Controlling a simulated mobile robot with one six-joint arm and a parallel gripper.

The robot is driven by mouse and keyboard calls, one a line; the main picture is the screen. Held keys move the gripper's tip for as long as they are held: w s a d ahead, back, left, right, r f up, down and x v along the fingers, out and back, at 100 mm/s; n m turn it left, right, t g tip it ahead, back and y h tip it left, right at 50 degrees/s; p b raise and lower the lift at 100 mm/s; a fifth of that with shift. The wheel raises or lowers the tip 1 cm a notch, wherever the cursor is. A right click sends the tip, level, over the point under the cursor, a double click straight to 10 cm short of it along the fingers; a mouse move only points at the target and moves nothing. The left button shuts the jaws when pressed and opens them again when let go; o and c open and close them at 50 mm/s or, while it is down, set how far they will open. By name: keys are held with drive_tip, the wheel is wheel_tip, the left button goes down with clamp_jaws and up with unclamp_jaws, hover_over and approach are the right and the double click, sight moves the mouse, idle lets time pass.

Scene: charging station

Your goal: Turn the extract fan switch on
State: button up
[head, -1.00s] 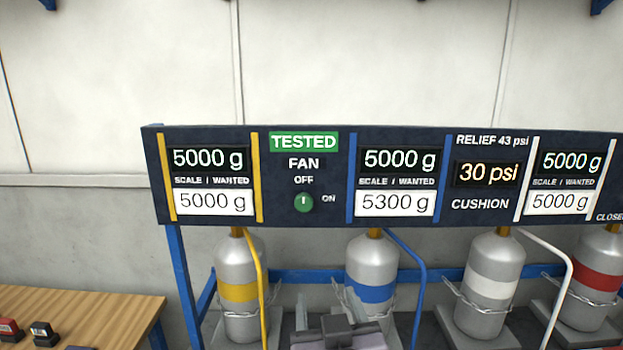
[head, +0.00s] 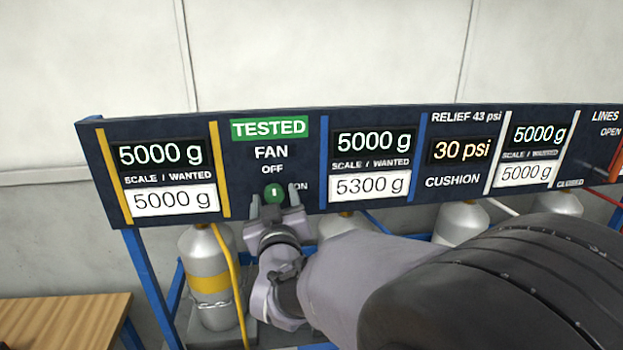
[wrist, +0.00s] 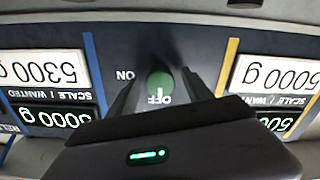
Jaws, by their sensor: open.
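The fan switch (head: 274,193) is a round green knob with a pale pointer mark, on the dark panel below the words FAN and OFF, with ON to its right. The pointer stands upright, toward OFF. My gripper (head: 273,200) is open, with one finger on each side of the knob in the head view; I cannot tell whether they touch it. In the wrist view the picture is upside down: the knob (wrist: 161,83) shows between the two dark fingers (wrist: 160,92), its pointer toward OFF.
The panel (head: 225,160) also carries scale displays, a green TESTED sign (head: 269,128) and a 30 psi cushion display (head: 461,151). A grey cylinder with a yellow band (head: 208,284) and a yellow hose (head: 232,275) stand below, left of my arm. A wooden table (head: 70,318) is at lower left.

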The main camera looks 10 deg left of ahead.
drive_tip(key=shift+w+a, duration=0.1)
drive_tip(key=shift+w, duration=0.3)
clamp_jaws()
